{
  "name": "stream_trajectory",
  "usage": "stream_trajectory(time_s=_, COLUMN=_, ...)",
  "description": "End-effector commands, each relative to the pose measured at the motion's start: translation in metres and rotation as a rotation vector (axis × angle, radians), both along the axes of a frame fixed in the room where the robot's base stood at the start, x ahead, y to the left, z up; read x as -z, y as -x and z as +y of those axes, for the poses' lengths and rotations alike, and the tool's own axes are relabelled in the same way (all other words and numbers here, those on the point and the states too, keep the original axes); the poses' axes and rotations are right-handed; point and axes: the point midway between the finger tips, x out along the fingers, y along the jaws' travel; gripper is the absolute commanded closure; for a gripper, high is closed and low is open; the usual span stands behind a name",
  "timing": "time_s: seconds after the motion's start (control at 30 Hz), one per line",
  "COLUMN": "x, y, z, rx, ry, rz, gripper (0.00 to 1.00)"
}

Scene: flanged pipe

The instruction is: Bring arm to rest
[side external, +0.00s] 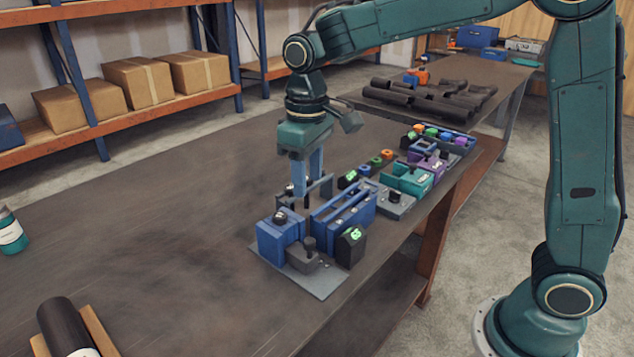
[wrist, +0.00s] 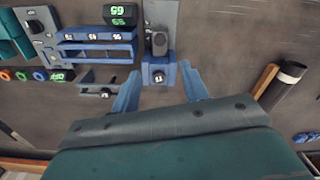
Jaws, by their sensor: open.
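My gripper (side external: 308,184) points down over the table near the blue block with a black knob (side external: 280,238). Its two blue fingers are apart, with nothing seen held between them. In the wrist view the fingers spread on either side of a small blue block (wrist: 158,75), which shows in the gap beyond them. The side view does not make clear how far the fingertips are above the fixtures. My arm is bent, reaching out from its base at the right.
A row of fixtures, including a long blue slotted holder (side external: 343,212) and a teal block (side external: 408,177), runs along the table (side external: 150,190). Dark pipes (side external: 425,100) lie on the far table. A dark cylinder (side external: 66,325) rests on wood at front left. The table's middle left is clear.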

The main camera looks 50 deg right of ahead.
Motion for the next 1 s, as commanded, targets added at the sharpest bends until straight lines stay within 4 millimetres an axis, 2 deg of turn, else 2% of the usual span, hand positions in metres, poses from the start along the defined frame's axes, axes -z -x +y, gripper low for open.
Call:
stream_trajectory(time_s=0.17, x=-0.010, y=0.010, z=-0.006, rx=0.014, ry=-0.005, rz=-0.026, gripper=0.55)
stream_trajectory(time_s=0.37, x=-0.029, y=0.036, z=-0.020, rx=0.045, ry=-0.015, rz=-0.082, gripper=0.55)
stream_trajectory(time_s=0.7, x=-0.055, y=0.097, z=-0.046, rx=0.112, ry=-0.035, rz=-0.208, gripper=0.55)
stream_trajectory(time_s=1.0, x=-0.061, y=0.152, z=-0.063, rx=0.170, ry=-0.050, rz=-0.319, gripper=0.55)
